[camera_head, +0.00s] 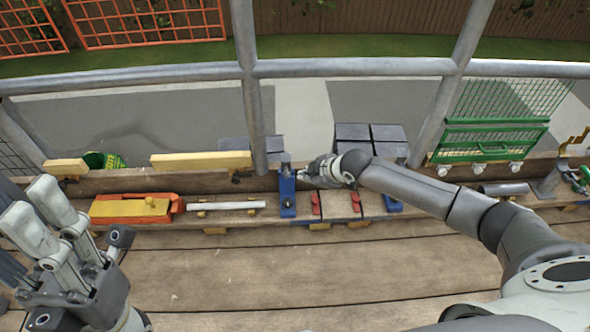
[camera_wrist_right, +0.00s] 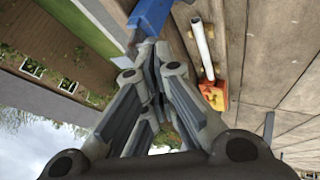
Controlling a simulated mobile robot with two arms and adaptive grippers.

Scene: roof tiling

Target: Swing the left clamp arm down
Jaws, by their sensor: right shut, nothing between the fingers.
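The left blue clamp (camera_head: 287,195) stands on the wooden plank, with a grey part at its top; the exact pose of its arm is too small to tell. My right gripper (camera_head: 318,170) is shut and empty, just right of the clamp's upper end; I cannot tell whether they touch. In the right wrist view, a blue part (camera_wrist_right: 150,18) lies just beyond the closed fingertips (camera_wrist_right: 148,50). A second blue clamp (camera_head: 392,203) is further right, partly behind my right arm. My left gripper (camera_head: 75,225) is open and empty at the left edge, far from the clamps.
Two red pieces (camera_head: 315,203) (camera_head: 355,202) lie between the clamps. An orange and yellow tool (camera_head: 130,208) and a white rod (camera_head: 228,205) lie to the left. Scaffold tubes (camera_head: 250,90) rise behind. A green rack (camera_head: 490,140) stands right. The front boards (camera_head: 250,265) are clear.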

